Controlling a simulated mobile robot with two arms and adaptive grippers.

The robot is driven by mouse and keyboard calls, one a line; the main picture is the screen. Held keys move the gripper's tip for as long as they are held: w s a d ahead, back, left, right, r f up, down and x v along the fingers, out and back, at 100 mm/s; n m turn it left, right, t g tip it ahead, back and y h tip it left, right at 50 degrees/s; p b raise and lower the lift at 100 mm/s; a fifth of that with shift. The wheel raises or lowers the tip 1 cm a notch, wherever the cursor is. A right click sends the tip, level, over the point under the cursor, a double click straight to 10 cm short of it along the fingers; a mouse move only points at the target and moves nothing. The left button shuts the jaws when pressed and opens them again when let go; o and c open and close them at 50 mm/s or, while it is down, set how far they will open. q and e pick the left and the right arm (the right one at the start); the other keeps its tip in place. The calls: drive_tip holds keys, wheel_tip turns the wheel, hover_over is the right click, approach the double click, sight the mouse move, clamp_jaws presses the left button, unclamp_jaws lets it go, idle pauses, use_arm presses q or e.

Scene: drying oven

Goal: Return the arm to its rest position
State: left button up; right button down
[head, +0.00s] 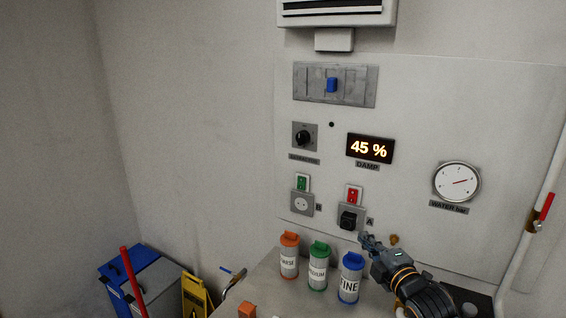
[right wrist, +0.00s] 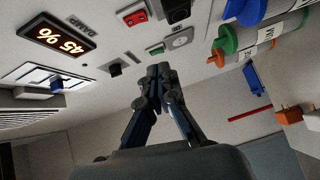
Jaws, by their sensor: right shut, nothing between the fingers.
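My right gripper (head: 368,241) is in front of the wall panel (head: 420,110), just below and right of the black plug in socket A (head: 349,218). In the right wrist view the gripper (right wrist: 158,72) has its fingers together and holds nothing. Its tips point toward the panel near the green switch (right wrist: 156,50). I cannot tell from the frames whether it touches the panel. My left gripper is not in view.
Orange-, green- and blue-capped canisters (head: 289,256) (head: 318,266) (head: 350,278) stand on the bench (head: 262,284) close left of the right gripper. A pipe with a red valve handle (head: 545,206) is at the right. Blue and grey bins (head: 150,280) stand at the lower left.

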drive_tip(key=s+a+f+m+g, duration=0.1)
drive_tip(key=s+f+m+g, duration=0.2)
drive_tip(key=s+f, duration=0.4)
drive_tip(key=s+a+f+m+g+h, duration=0.1)
drive_tip(key=s+f+m, duration=0.4)
drive_tip(key=s, duration=0.7)
drive_tip(key=s+a+f+m+g+h, duration=0.1)
drive_tip(key=s+a+f+m+g, duration=0.2)
drive_tip(key=s+f, duration=0.6)
drive_tip(key=shift+s+f+m+g, duration=0.1)
drive_tip(key=shift+s+m+g, duration=0.15)
drive_tip(key=shift+m+g, duration=0.4)
drive_tip(key=shift+s+f+m+g, duration=0.1)
drive_tip(key=shift+s+m+g, duration=0.1)
drive_tip(key=shift+m+g, duration=0.45)
drive_tip(key=s+f+m+g+h, duration=0.15)
drive_tip(key=s+m+g, duration=0.25)
drive_tip(key=s, duration=0.7)
wheel_tip(320, 180, down, 28)
drive_tip(key=s+g+b, duration=0.1)
drive_tip(key=s+d+f, duration=0.1)
drive_tip(key=s+f, duration=0.7)
drive_tip(key=s+d+f+g+b, duration=0.1)
drive_tip(key=s+d+f, duration=0.1)
drive_tip(key=s+f, duration=0.6)
drive_tip(key=shift+s+d+f+n, duration=0.25)
drive_tip(key=shift+s+f+n, duration=0.05)
drive_tip(key=shift+s+n, duration=0.1)
